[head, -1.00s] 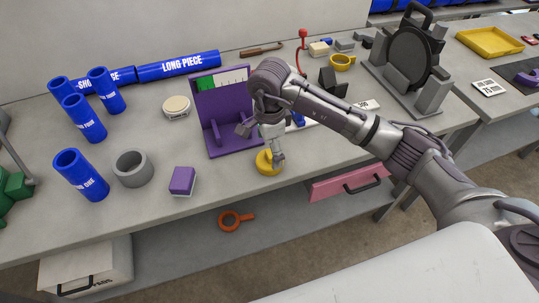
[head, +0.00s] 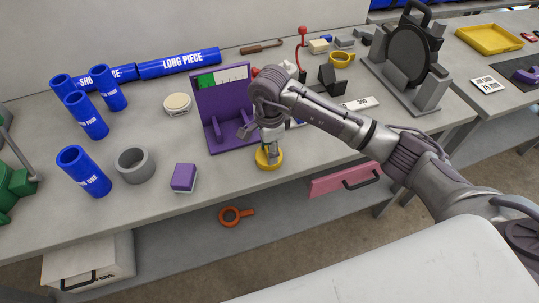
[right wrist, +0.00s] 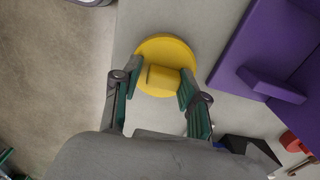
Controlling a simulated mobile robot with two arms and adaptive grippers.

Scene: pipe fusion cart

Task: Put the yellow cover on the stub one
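The yellow cover (head: 268,160), a round disc with a raised block-like grip, lies on the bench near its front edge. It also shows in the right wrist view (right wrist: 168,47). My right gripper (right wrist: 160,82) is over it, with one finger on each side of the raised grip. The right-hand finger is close to the grip and a gap shows at the left-hand finger, so it looks open. The head view also shows my right gripper (head: 270,147). Stub one, a blue pipe (head: 86,174) marked ONE, stands at the left with its open end up. My left gripper is out of view.
A grey ring (head: 134,165) and a purple-and-white block (head: 184,178) stand between stub one and the cover. A purple stand (head: 222,115) is just behind the cover. More blue pipes (head: 86,117) stand behind stub one.

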